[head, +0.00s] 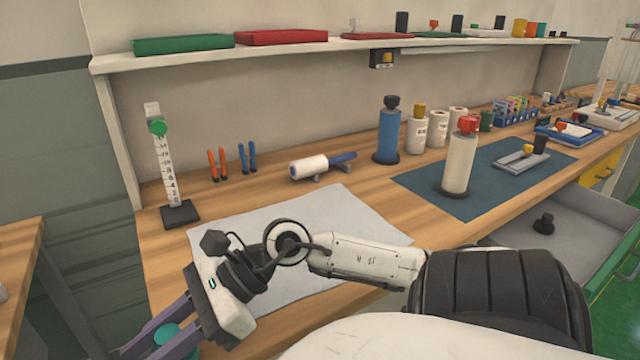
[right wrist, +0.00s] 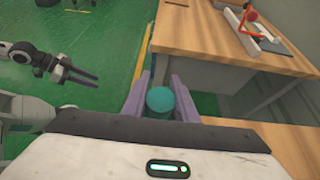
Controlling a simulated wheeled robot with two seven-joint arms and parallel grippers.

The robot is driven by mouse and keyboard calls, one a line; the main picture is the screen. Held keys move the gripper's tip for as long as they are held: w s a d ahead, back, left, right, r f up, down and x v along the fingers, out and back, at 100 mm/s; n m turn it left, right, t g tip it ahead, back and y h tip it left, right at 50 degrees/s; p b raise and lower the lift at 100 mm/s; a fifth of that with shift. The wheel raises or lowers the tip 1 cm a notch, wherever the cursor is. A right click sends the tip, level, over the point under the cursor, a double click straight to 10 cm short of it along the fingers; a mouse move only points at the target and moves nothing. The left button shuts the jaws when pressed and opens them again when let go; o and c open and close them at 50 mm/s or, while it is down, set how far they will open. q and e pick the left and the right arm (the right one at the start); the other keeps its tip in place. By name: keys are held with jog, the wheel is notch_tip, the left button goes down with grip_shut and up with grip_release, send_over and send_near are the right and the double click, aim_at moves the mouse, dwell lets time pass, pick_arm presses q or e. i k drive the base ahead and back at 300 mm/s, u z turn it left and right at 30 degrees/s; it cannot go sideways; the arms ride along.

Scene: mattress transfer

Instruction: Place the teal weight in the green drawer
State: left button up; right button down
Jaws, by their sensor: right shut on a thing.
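The teal weight (head: 178,341) is held between the purple fingers of my right gripper (head: 165,335), at the lower left of the head view, off the left end of the workbench. The right wrist view also shows the round teal top (right wrist: 160,98) between the two fingers. My left gripper (right wrist: 80,77) shows only in the right wrist view, at upper left, over the green floor; its fingers look apart and empty.
The workbench holds a grey mat (head: 340,220), a measuring stand (head: 175,190), a lint roller (head: 310,167), a blue bottle (head: 387,135) and a white bottle (head: 459,165). A second wooden table (head: 18,245) stands at the left edge. A shelf with trays runs above.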

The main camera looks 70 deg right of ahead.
aim_at(507, 244)
jog(key=u, duration=1.1)
jog(key=k, duration=1.8)
jog(key=z, duration=2.5)
jog(key=i, duration=0.5)
jog(key=u, duration=0.05)
